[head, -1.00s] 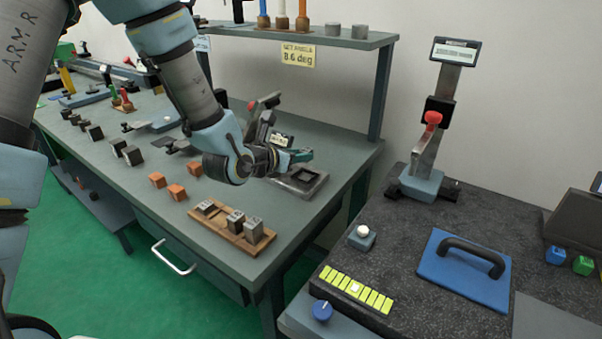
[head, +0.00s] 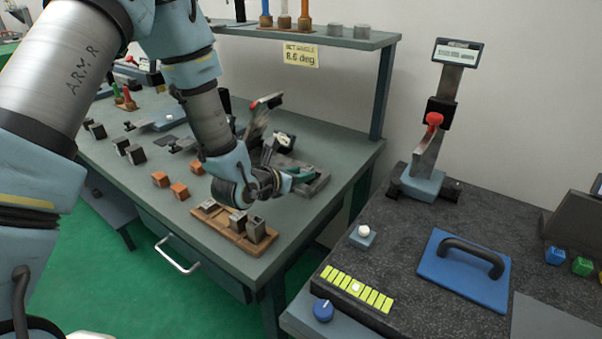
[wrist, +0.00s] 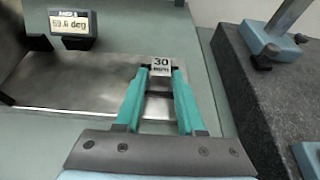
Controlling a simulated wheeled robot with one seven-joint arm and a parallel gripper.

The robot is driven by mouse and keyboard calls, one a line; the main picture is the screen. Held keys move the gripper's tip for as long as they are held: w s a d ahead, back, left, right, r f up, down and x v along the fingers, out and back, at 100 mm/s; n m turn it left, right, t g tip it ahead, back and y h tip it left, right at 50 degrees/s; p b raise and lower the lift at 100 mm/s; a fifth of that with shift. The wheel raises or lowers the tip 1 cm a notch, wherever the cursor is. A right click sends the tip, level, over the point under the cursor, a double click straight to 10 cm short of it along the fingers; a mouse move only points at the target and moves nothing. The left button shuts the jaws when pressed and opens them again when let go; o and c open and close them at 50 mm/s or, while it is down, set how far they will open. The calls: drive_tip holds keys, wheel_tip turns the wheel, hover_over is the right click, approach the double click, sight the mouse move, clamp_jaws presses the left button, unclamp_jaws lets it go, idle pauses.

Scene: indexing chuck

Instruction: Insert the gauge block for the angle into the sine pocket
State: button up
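My gripper (wrist: 160,78) has teal fingers, closed on the sides of a small block labelled 30 (wrist: 161,66) at their tips. The block is over the metal fixture plate (wrist: 85,82), and a dark opening shows between the fingers below it. I cannot tell whether the block is in the pocket or above it. In the head view my gripper (head: 304,176) is low over the fixture (head: 318,184), and the wrist hides part of it. A wooden tray (head: 222,232) with several grey blocks stands nearer. A yellow sign (head: 301,56) reads 8.6 deg.
Orange blocks (head: 170,185) lie left of the tray. A dark granite surface (head: 400,245) at the right carries a gauge stand (head: 424,180) and a blue plate with a handle (head: 464,272).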

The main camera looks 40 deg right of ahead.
drive_tip(key=shift+o, duration=1.3)
drive_tip(key=shift+r, duration=0.1)
drive_tip(key=shift+r, duration=0.2)
drive_tip(key=v, duration=0.9)
drive_tip(key=shift+s+a+r+b, duration=0.1)
drive_tip(key=shift+a+r+b, duration=0.2)
drive_tip(key=p+v, duration=0.2)
drive_tip(key=p, duration=0.1)
drive_tip(key=shift+a+f, duration=0.1)
drive_tip(key=shift+a, duration=0.1)
